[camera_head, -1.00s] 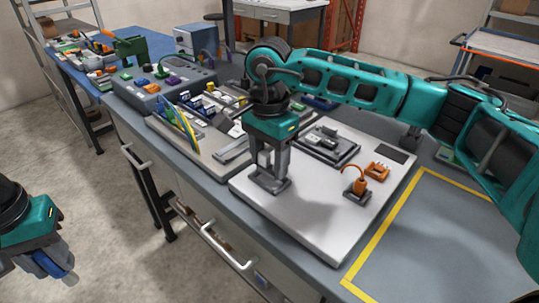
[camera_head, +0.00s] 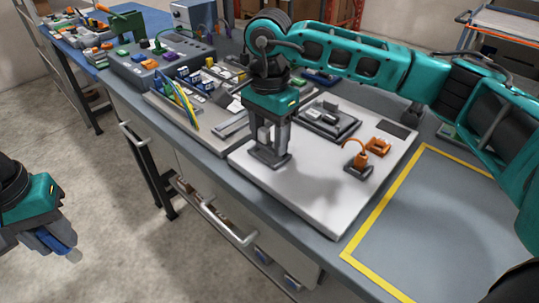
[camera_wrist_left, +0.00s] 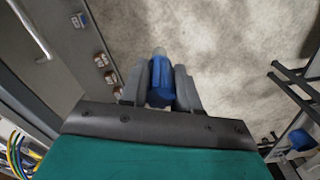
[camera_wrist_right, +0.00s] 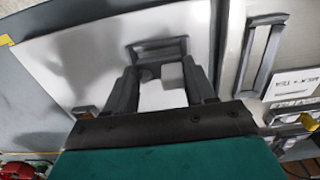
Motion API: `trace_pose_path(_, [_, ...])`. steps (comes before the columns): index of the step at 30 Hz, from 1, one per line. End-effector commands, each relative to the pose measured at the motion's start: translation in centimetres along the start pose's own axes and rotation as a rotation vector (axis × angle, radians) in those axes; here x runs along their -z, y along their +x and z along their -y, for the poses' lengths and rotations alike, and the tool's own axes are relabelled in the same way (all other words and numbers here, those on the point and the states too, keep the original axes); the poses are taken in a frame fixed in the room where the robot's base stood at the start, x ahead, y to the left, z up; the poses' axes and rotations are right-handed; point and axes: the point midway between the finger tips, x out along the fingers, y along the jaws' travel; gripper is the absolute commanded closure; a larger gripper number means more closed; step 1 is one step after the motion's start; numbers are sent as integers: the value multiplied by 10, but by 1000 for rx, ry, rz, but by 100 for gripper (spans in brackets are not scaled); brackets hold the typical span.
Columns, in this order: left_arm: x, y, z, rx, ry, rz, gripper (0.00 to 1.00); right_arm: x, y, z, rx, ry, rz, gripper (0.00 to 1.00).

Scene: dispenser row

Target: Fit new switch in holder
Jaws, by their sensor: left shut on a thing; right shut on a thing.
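My left gripper (camera_head: 66,249) is shut on a blue cylindrical thing (camera_wrist_left: 161,86) with a grey tip, held over the floor away from the bench. My right gripper (camera_head: 271,151) points down over the front left part of the white board. It is shut on a small whitish block (camera_wrist_right: 172,76), which I take to be the switch. A dark grey frame (camera_wrist_right: 158,46), apparently the holder, lies on the board at the fingertips. The fingers hide part of it. I cannot tell whether the block sits in the frame or just above it.
The white board (camera_head: 325,205) also carries an orange connector with a cable (camera_head: 360,159), an orange bracket (camera_head: 377,147) and a dark fixture (camera_head: 326,118). A grey panel with coloured cables (camera_head: 185,108) stands to the left. The yellow-outlined bench area (camera_head: 440,220) is clear.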

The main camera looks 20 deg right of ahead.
Motion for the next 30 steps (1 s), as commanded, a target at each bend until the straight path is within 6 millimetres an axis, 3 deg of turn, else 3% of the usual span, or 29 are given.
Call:
trace_pose_path(29, [0,14,0,0,0,0,100,0,13,0,0,0,0,80])
trace_pose_path(30, [0,14,0,0,0,0,100,0,13,0,0,0,0,43])
